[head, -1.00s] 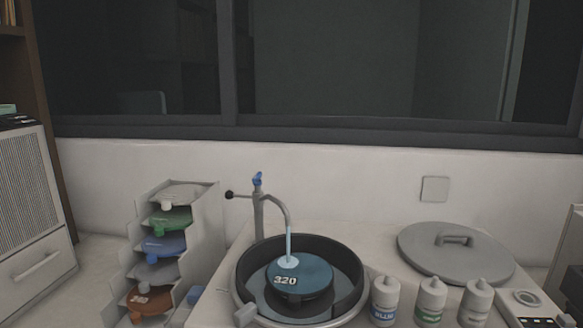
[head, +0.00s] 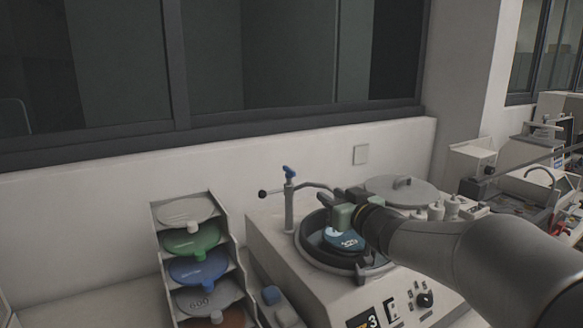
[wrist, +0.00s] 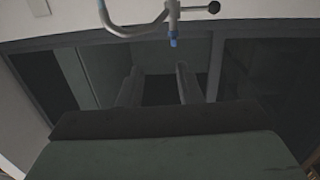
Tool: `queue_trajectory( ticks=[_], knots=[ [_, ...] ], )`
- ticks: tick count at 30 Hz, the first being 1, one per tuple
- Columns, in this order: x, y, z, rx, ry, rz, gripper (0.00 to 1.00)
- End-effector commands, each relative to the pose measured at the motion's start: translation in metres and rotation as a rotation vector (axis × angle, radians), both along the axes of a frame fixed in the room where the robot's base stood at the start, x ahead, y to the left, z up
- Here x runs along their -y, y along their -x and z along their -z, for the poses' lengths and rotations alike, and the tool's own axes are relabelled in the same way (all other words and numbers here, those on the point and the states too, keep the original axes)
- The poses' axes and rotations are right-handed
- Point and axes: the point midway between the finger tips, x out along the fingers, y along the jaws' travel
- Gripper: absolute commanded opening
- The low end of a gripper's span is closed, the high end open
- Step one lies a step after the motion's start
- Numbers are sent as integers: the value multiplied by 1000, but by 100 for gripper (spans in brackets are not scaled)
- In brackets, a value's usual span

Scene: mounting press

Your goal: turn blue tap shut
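The blue tap handle (head: 290,172) sits on top of a thin grey post with a curved spout, behind the round basin (head: 302,236). In the wrist view the blue handle (wrist: 173,42) shows upside down beyond my fingers, with the spout curving left. My gripper (wrist: 158,82) has its two fingers apart with nothing between them. In the head view my gripper (head: 343,205) is over the basin, right of the tap post and apart from the handle. The spout's end is hidden behind my gripper in the head view, so I cannot see whether water flows.
A dark rod with a black knob (head: 262,194) sticks out left of the post. A rack of coloured discs (head: 228,225) stands left. Behind my arm are a grey lid (head: 385,188) and bottles (head: 452,205). A control panel (head: 395,308) is below the basin.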

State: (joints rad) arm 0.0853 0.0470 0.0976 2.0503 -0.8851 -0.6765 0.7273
Motion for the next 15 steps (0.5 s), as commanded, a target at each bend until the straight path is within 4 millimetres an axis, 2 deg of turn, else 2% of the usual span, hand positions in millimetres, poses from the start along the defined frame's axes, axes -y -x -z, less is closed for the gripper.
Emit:
queue_trajectory(
  ticks=[3, 8, 15],
  knots=[
    [-12, -3, -9, 31, -25, -66, 32],
    [-25, -16, -11, 38, -28, -80, 32],
    [-53, -57, -12, 36, -28, -79, 32]
  ],
)
